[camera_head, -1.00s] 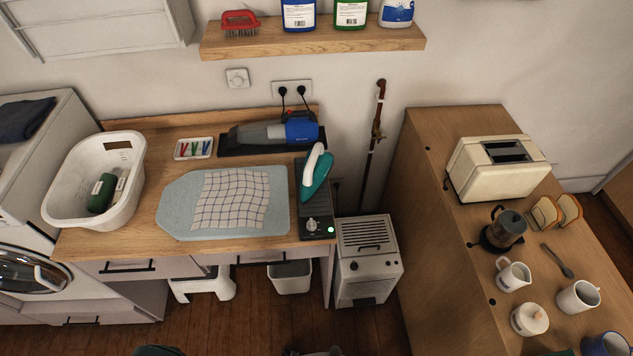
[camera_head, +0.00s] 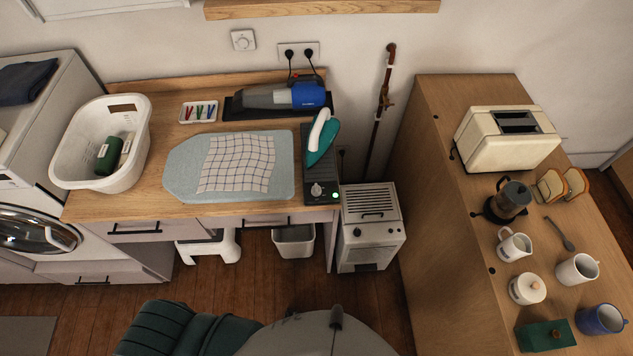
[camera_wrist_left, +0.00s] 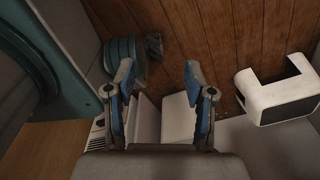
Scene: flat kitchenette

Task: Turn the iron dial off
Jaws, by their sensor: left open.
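The iron (camera_head: 321,138), teal and white, stands on a black iron station (camera_head: 308,172) at the right end of the wooden counter. The iron dial (camera_head: 316,190) is a light round knob on the station's front end. A green light (camera_head: 336,195) glows beside it. My left gripper (camera_wrist_left: 158,78) shows in the left wrist view, open and empty, with its two blue-padded fingers apart above the wooden floor. It is away from the dial, which I cannot make out in that view. My right gripper is not in view.
A checked cloth (camera_head: 237,164) lies on the blue ironing mat (camera_head: 182,178) left of the station. A white heater (camera_head: 371,230) stands right of the counter. A white stool (camera_wrist_left: 274,91) and the floor (camera_wrist_left: 205,30) show in the wrist view.

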